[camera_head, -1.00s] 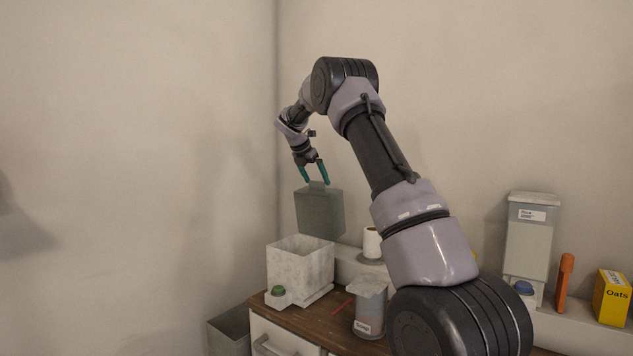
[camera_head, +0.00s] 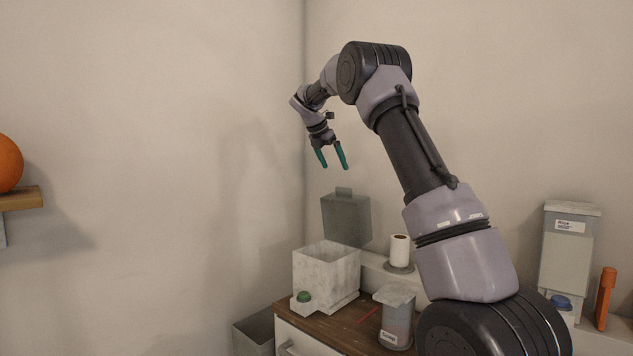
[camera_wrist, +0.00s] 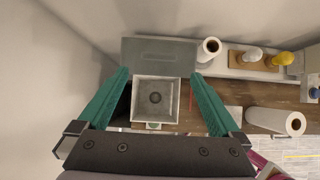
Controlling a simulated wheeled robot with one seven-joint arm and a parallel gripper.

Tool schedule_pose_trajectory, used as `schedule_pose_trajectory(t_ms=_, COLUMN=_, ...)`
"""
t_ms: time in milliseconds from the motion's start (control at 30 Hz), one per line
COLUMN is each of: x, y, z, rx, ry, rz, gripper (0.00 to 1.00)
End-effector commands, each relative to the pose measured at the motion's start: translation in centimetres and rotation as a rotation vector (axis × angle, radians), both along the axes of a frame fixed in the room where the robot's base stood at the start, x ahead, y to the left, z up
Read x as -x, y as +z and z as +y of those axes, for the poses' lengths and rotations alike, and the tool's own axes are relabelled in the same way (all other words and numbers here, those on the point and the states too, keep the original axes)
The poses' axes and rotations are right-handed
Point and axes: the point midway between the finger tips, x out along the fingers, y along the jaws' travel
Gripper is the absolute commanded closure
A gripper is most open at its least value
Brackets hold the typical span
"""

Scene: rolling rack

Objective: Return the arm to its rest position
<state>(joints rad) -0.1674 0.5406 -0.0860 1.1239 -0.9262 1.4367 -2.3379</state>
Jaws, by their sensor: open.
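My gripper (camera_head: 331,158) has teal fingers that are spread apart and empty, pointing down in the air. In the head view it is above the grey box with a tab (camera_head: 346,217) against the wall. In the wrist view, the open-topped grey bin (camera_wrist: 156,98) shows between the two fingers (camera_wrist: 161,95), well below them. My arm is raised and bent, reaching from the lower right up and over to the left.
A wooden counter (camera_head: 345,333) holds the grey bin and a lidded canister (camera_head: 395,318). A white roll (camera_head: 399,250) stands behind. A tall dispenser (camera_head: 567,255) and an orange bottle (camera_head: 605,298) are at right. An orange ball (camera_head: 8,163) sits on a shelf at far left.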

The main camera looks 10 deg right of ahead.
Motion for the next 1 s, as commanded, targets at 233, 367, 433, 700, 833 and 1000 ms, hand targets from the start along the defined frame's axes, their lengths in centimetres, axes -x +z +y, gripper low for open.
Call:
schedule_pose_trajectory(t_ms=233, x=6.2, y=3.1, z=-0.1, rx=-0.217, ry=-0.246, rz=-0.153, gripper=0.0)
schedule_pose_trajectory(t_ms=367, x=11.6, y=4.5, z=0.3, rx=-0.401, ry=-0.465, rz=-0.26, gripper=0.0)
schedule_pose_trajectory(t_ms=433, x=14.6, y=5.0, z=0.6, rx=-0.497, ry=-0.589, rz=-0.31, gripper=0.0)
schedule_pose_trajectory(t_ms=700, x=26.3, y=5.1, z=2.4, rx=-0.863, ry=-1.092, rz=-0.457, gripper=0.0)
schedule_pose_trajectory(t_ms=833, x=31.8, y=4.0, z=3.4, rx=-1.029, ry=-1.357, rz=-0.5, gripper=0.0)
schedule_pose_trajectory(t_ms=1000, x=38.6, y=1.6, z=4.8, rx=-1.228, ry=-1.714, rz=-0.529, gripper=0.0)
